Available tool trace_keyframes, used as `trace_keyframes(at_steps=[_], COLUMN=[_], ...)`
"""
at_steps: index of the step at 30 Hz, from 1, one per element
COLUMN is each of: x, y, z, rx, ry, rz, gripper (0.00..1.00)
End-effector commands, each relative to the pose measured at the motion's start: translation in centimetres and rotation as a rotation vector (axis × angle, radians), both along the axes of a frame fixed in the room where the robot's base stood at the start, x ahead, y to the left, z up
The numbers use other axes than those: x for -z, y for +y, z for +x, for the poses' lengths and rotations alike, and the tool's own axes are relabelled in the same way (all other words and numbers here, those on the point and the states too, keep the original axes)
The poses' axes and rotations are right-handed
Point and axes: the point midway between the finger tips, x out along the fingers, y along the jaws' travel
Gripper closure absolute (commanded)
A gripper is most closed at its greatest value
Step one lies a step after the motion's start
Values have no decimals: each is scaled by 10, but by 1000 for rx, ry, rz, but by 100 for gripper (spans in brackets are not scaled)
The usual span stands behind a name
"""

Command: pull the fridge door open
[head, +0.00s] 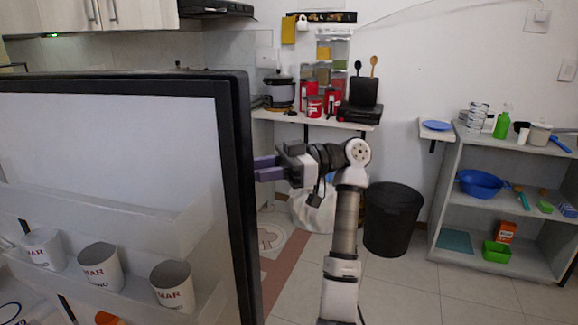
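The fridge door (238,190) stands swung open at the left in the head view, its white inner side and dark edge facing me. Its shelf (120,245) holds white cups (100,268) with red lettering. My gripper (262,168) is just right of the door's dark edge, its purple fingers pointing left toward it. The fingers look slightly apart, with nothing visible between them. The tips are very close to the edge; I cannot tell whether they touch. The handle and the door's outer side are hidden.
A black bin (392,220) stands on the floor right of my arm. A shelf unit (470,235) with a blue bowl (480,184) is at the far right. A counter (330,121) with a cooker and red tins is behind. The floor at the lower right is clear.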

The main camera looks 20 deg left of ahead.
Motion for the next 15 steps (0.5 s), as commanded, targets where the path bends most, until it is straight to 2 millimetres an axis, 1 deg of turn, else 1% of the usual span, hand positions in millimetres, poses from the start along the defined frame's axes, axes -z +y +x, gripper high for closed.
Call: trace_keyframes(at_steps=[1,9,12,15], x=[1,2,1,1], y=[-10,-61,-75,-83], z=[8,46,55,62], rx=[4,5,5,2], ry=[1,0,1,0], rz=[2,-3,-4,-3], gripper=[65,65,65,65])
